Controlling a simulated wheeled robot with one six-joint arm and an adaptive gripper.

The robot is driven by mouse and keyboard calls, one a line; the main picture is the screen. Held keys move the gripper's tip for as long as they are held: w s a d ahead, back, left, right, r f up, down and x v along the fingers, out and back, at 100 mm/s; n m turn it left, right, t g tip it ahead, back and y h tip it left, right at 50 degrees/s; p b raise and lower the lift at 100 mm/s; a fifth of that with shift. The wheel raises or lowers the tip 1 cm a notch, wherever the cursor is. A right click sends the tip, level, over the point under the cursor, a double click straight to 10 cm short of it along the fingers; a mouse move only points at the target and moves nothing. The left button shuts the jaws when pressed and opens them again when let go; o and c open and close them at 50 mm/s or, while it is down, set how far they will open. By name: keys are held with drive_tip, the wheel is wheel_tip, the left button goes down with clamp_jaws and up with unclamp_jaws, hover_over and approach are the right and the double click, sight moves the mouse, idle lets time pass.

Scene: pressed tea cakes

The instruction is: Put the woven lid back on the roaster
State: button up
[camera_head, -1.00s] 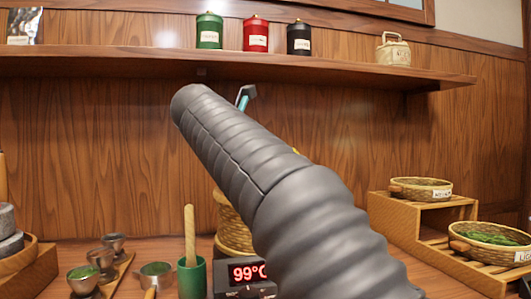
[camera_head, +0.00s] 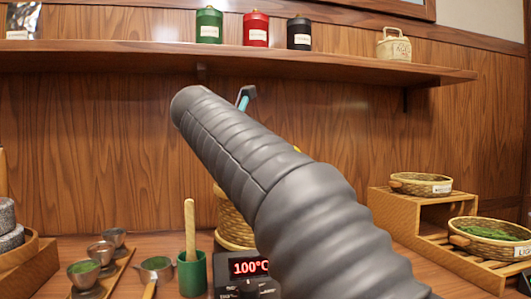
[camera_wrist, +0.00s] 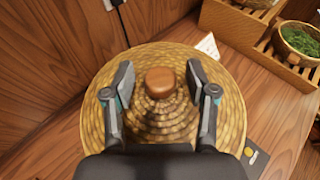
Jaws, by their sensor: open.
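The woven lid (camera_wrist: 160,121) fills the middle of the wrist view, a round tan disc with a brown wooden knob (camera_wrist: 160,82) at its centre. My gripper (camera_wrist: 159,78) is open, with one finger on each side of the knob and a visible gap to it. What lies under the lid is hidden in this view. In the head view, part of a woven round body, seemingly the roaster (camera_head: 232,217), shows behind my arm, above a black unit with a red display (camera_head: 250,268) reading 100°C. My arm hides the rest of it and most of my gripper.
A green cup (camera_head: 192,272) with a wooden stick and several metal cups stand left of the display. A stepped wooden rack (camera_head: 408,235) with woven baskets is at right. A wall shelf (camera_head: 150,60) holds tins above. The wooden wall is close behind.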

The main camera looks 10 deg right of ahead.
drive_tip(key=shift+r, duration=0.5)
drive_tip(key=v, duration=1.2)
